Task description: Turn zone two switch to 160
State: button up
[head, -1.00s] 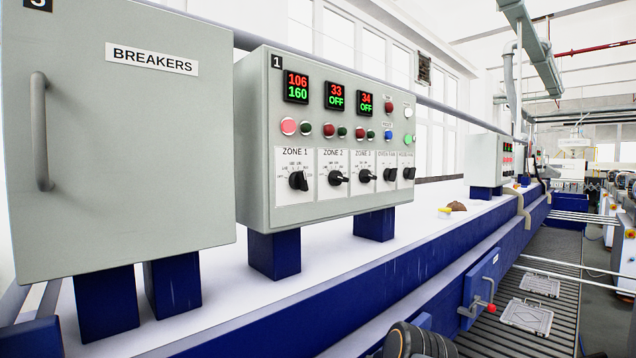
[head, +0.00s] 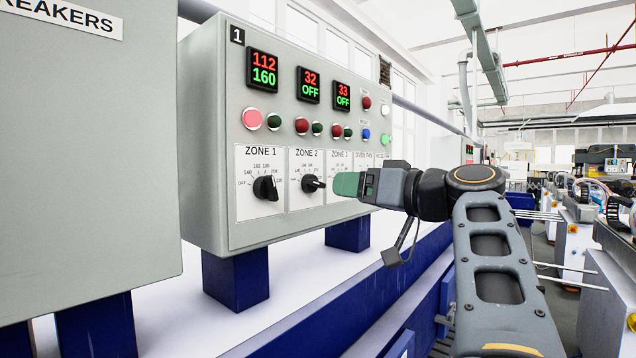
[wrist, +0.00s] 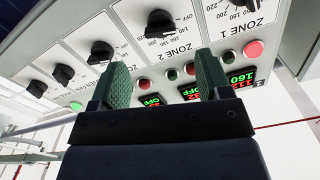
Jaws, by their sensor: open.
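The zone 2 switch (head: 312,183) is a black rotary knob on a white dial plate labelled ZONE 2. Its display (head: 308,86) reads 32 in red and OFF in green. My gripper (head: 346,184) is just right of the knob in the head view, in front of the zone 3 plate, whose knob is hidden. In the wrist view the panel is upside down. There the zone 2 knob (wrist: 160,22) shows beyond the gap between the green fingers of my gripper (wrist: 163,72). The fingers are apart and empty, with no visible contact with the knob.
The zone 1 knob (head: 265,188) is to the left; its display (head: 263,69) reads 112 over 160. Red and green buttons (head: 301,126) line the panel above the dials. The breaker cabinet (head: 90,170) stands at the left. A white ledge (head: 190,325) runs below the panel.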

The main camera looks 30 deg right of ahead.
aim_at(319, 185)
jog(key=p+x, duration=0.2)
jog(key=x, duration=0.6)
jog(key=shift+w+a, duration=0.1)
jog(key=shift+w, duration=0.15)
jog(key=shift+c, duration=0.3)
jog(key=c, duration=0.9)
jog(key=shift+o, duration=0.2)
jog(key=m, duration=0.5)
jog(key=shift+a+m+b, duration=0.1)
jog(key=shift+m+b, duration=0.2)
jog(key=m, duration=0.6)
jog(key=shift+s+r+p, duration=0.1)
jog(key=shift+r+p, duration=0.05)
jog(key=shift+p, duration=0.2)
